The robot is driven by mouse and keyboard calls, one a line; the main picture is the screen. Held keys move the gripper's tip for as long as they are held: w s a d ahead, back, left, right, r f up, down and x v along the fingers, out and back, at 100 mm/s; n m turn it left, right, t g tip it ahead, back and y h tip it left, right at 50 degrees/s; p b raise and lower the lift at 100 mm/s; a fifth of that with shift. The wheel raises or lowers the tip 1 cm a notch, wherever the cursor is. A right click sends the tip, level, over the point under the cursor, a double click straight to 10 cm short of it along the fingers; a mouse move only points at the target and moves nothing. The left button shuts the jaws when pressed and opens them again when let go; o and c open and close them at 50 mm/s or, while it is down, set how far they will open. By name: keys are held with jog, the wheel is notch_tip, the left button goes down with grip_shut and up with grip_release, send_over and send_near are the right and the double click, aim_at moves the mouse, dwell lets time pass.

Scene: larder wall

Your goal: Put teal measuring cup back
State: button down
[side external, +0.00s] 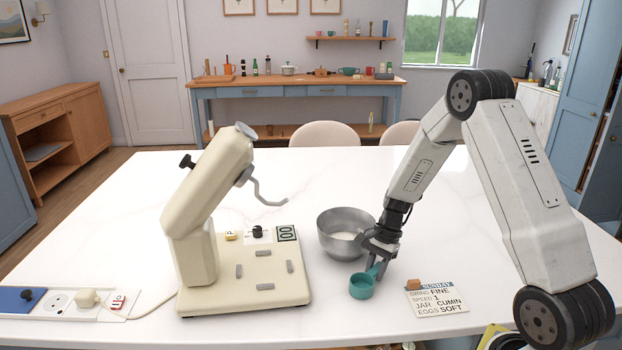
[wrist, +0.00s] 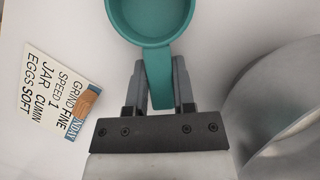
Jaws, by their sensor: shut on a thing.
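The teal measuring cup (side external: 362,286) is at the front of the white table, just in front of the steel bowl. My gripper (side external: 378,268) is shut on its handle. In the wrist view the handle of the teal cup (wrist: 152,22) runs down between the two fingers of my gripper (wrist: 160,85). The cup's opening faces the wrist camera and its inside looks empty. I cannot tell whether the cup's base touches the table.
A steel bowl (side external: 333,246) with pale contents stands close beside my gripper. A cream stand mixer (side external: 205,220) is to the left. A note card (side external: 437,301) lies to the right. A power strip (side external: 60,302) lies at far left. The table behind is clear.

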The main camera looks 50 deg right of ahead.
jog(key=shift+f, duration=0.2)
jog(key=shift+c, duration=2.2)
grip_release()
jog(key=shift+r, duration=0.2)
jog(key=v, duration=1.2)
jog(key=shift+a, duration=0.1)
jog(key=s+a+n+t+h, duration=0.1)
jog(key=s+a+n+h, duration=0.1)
jog(key=a+n, duration=0.7)
jog(key=s+a+f+n+t+h, duration=0.1)
jog(key=s+a+n+h, duration=0.1)
jog(key=s+a+n, duration=0.3)
jog(key=shift+s+a+n+t, duration=0.2)
jog(key=shift+a+n+t, duration=0.1)
jog(key=shift+a+n, duration=2.15)
